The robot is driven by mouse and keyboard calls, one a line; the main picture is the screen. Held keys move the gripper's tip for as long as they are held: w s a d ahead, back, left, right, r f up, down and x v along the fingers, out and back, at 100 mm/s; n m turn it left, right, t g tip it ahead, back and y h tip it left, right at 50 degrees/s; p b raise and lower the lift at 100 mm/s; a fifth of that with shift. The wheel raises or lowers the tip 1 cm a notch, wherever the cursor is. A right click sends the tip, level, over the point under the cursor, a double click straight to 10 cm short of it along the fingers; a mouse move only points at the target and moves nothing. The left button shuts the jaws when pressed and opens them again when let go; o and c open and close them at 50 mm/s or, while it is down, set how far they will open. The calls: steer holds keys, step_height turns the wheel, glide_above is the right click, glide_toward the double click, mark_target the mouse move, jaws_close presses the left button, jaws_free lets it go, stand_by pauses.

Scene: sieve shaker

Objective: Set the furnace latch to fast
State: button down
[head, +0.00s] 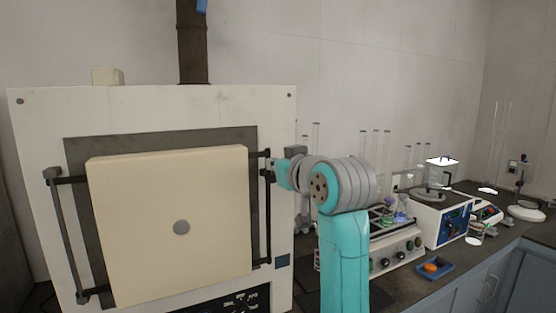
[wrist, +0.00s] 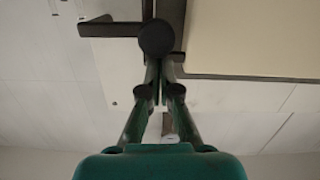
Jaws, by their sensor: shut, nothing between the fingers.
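The furnace (head: 40,130) is a large white box with a thick cream door (head: 130,220), which stands against its dark front surround. Dark bars and a rod (head: 268,225) run along the door's right edge; the latch appears to be among these dark parts. In the wrist view a round dark knob (wrist: 156,38) with a dark arm (wrist: 105,28) pointing left sits at the fingertips. My gripper (wrist: 158,68) is shut and empty, its tips at or just behind the knob; I cannot tell whether they touch. In the head view my arm mostly hides the gripper at the door's upper right.
A dark handle (head: 67,235) runs down the door's left side. A brown flue pipe (head: 192,45) rises behind the furnace. On the bench at right stand a white instrument with a blue panel (head: 452,226), a knobbed heater unit (head: 398,254), a blue tray (head: 447,269) and glassware.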

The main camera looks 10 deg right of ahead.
steer(key=shift+f, duration=0.35)
stand_by(0.3)
